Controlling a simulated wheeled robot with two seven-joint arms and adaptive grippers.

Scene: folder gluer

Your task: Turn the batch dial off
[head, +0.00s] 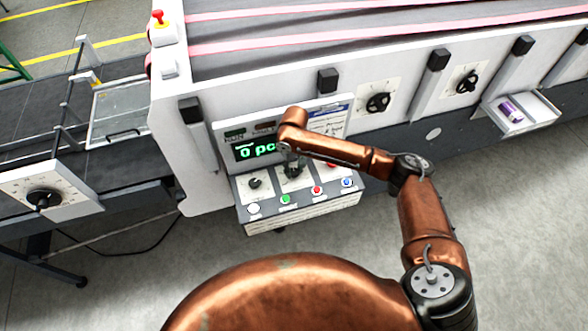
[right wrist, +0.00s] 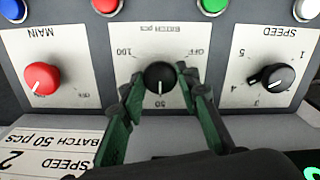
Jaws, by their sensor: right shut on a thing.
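The batch dial (right wrist: 159,76) is a black knob on a pale plate in the middle of the right wrist view, which shows the panel upside down. Its white mark points to 50; OFF and 100 are printed to either side. My right gripper (right wrist: 162,82) has its green fingers on both sides of this knob and is shut on it. In the head view my right gripper (head: 292,168) reaches down to the control panel (head: 275,210) and mostly hides the dial. My left gripper is not in view.
The black speed dial (right wrist: 272,77) and red main knob (right wrist: 41,78) flank the batch dial closely. A row of coloured buttons (head: 285,199) lies along the panel's front edge.

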